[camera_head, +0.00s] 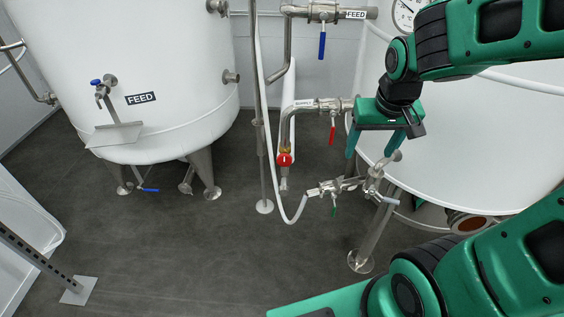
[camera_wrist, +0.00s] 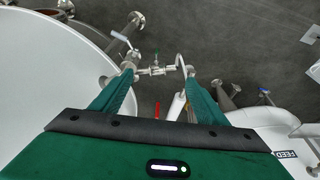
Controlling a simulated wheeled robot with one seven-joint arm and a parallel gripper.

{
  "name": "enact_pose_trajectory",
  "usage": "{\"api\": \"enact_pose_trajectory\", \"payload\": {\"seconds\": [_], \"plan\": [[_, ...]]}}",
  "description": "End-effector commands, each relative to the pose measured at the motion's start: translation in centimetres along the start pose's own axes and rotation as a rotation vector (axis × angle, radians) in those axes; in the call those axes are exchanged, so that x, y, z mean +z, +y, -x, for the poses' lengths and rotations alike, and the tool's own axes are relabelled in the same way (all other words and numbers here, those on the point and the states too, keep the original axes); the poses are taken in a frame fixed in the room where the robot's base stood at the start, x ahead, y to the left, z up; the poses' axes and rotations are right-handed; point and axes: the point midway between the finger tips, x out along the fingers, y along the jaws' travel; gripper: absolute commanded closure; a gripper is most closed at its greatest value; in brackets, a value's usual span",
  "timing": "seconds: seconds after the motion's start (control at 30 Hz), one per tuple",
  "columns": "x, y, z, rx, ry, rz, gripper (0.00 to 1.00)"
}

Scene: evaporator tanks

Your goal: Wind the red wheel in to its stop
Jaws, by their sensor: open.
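The red wheel (camera_head: 285,160) is small and round, with a brassy part above it. It sits on the steel pipe (camera_head: 291,131) left of the right-hand tank. My gripper (camera_head: 372,155) is open and empty, pointing down to the right of the wheel and apart from it. In the wrist view my gripper (camera_wrist: 160,71) has its fingers spread wide with nothing between the tips. I cannot make out the red wheel in the wrist view.
A red lever (camera_head: 332,134) and a blue lever (camera_head: 322,45) hang from pipes near the wheel. A steel valve assembly with a green lever (camera_head: 334,209) and white hose (camera_head: 291,219) lies below. The FEED tank (camera_head: 150,60) stands left. The floor (camera_head: 190,250) in front is clear.

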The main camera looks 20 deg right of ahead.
Motion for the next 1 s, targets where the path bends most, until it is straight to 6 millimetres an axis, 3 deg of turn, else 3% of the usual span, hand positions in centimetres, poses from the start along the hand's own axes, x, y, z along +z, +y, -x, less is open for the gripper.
{"api": "enact_pose_trajectory", "payload": {"seconds": [0.03, 0.1, 0.23, 0.6, 1.0], "plan": [[-1.2, -2.0, -1.4, 0.000, 0.013, 0.017, 0.32], [-2.7, -3.6, -3.1, 0.012, 0.033, -0.005, 0.32], [-4.5, -5.0, -6.6, 0.069, 0.045, -0.086, 0.32], [-7.1, -5.0, -16.4, 0.325, 0.146, -0.331, 0.32], [-9.4, -5.6, -24.3, 0.521, 0.469, -0.435, 0.32]]}}
